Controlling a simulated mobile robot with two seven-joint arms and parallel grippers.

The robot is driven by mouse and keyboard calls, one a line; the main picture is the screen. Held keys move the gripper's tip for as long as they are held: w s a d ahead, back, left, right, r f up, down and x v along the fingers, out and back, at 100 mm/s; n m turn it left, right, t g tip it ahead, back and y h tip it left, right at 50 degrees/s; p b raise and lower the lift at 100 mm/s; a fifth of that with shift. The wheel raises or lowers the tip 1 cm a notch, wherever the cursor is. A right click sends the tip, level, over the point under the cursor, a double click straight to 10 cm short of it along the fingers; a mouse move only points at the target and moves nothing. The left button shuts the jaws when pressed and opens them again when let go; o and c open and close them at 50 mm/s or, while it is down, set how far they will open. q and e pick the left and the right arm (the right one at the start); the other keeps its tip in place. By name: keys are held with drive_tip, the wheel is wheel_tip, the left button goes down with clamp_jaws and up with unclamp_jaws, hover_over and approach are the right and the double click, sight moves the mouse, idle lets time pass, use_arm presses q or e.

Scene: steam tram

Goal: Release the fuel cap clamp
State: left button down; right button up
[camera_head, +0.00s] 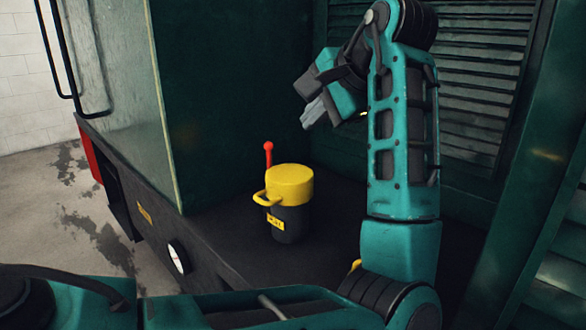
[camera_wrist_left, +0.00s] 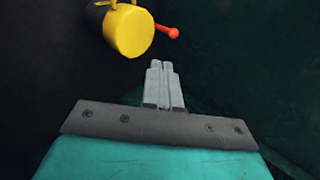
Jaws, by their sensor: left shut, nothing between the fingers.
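The fuel filler is a short dark cylinder (camera_head: 290,224) with a yellow cap (camera_head: 289,184), standing upright on the dark ledge. A yellow loop handle (camera_head: 265,198) sticks out at the cap's left. A red-knobbed lever (camera_head: 268,147) rises behind the cap and looks upright; I take it to be the clamp lever. In the left wrist view the yellow cap (camera_wrist_left: 129,30) and red knob (camera_wrist_left: 173,33) show beyond the fingertips. My left gripper (camera_head: 309,116) is above and behind the cap, apart from it. Its fingers (camera_wrist_left: 161,66) are together and empty. My right gripper is not seen.
The dark ledge (camera_head: 340,205) is clear around the filler. A green wall (camera_head: 235,90) stands behind it, with louvred panels (camera_head: 475,85) at the right. A black handrail (camera_head: 52,50) is at far left.

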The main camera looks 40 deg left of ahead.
sight(270, 162)
use_arm(q)
drive_tip(key=f+b, duration=0.1)
drive_tip(key=f, duration=0.1)
drive_tip(key=f+b, duration=0.1)
drive_tip(key=shift+s+f+b, duration=0.2)
drive_tip(key=shift+f+b, duration=0.2)
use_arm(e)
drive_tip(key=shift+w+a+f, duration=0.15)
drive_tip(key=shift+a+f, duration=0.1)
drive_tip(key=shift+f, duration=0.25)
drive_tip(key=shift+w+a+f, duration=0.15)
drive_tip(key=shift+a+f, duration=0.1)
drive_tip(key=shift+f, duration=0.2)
use_arm(q)
drive_tip(key=shift+f, duration=0.1)
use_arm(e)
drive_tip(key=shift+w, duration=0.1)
